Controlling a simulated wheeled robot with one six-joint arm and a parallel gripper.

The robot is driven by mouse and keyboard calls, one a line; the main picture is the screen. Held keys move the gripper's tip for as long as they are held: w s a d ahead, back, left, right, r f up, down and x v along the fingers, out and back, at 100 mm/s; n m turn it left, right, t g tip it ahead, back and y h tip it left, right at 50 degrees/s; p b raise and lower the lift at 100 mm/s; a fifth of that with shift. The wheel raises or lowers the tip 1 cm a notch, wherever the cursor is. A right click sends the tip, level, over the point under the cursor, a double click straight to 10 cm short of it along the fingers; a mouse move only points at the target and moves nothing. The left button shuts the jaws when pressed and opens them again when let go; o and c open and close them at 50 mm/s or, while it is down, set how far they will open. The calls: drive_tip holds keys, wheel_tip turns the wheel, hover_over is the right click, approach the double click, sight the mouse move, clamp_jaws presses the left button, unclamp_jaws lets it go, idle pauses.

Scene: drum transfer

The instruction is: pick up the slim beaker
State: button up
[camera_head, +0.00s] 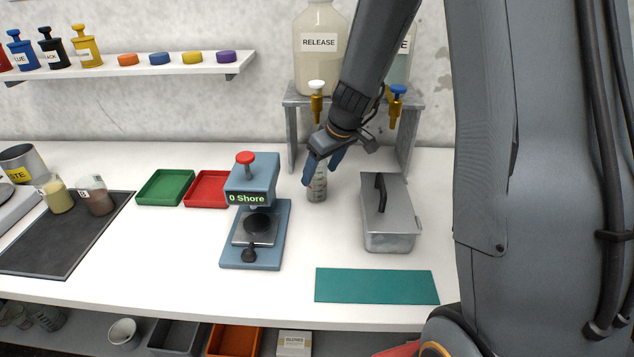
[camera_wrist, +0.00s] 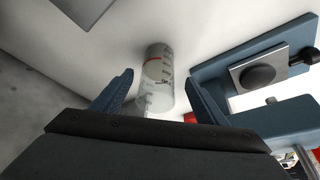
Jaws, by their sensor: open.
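The slim beaker (camera_head: 317,187) is a clear, narrow vessel with markings. It stands upright on the white table, between the blue hardness tester and the metal box. In the wrist view the beaker (camera_wrist: 158,72) shows its graduations and a red line, with its near part between the two blue fingers. My gripper (camera_head: 322,168) is at the upper part of the beaker, pointing down at a tilt. In the wrist view my gripper (camera_wrist: 160,88) is open, with a gap visible beside the beaker. Its fingers partly hide the beaker's top in the head view.
The blue tester (camera_head: 252,185) stands left of the beaker. The lidded metal box (camera_head: 388,225) is close on the right. Behind is a grey stand (camera_head: 407,150) with taps and a RELEASE bottle (camera_head: 318,62). A teal mat (camera_head: 375,286) lies in front.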

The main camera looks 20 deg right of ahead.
sight(316, 180)
drive_tip(key=shift+p+x, duration=0.85)
drive_tip(key=shift+x, duration=2.15)
drive_tip(key=shift+w+d, duration=0.1)
drive_tip(key=shift+d, duration=0.05)
drive_tip(key=c, duration=1.2)
drive_tip(key=shift+c, duration=0.2)
drive_tip(key=shift+r, duration=0.2)
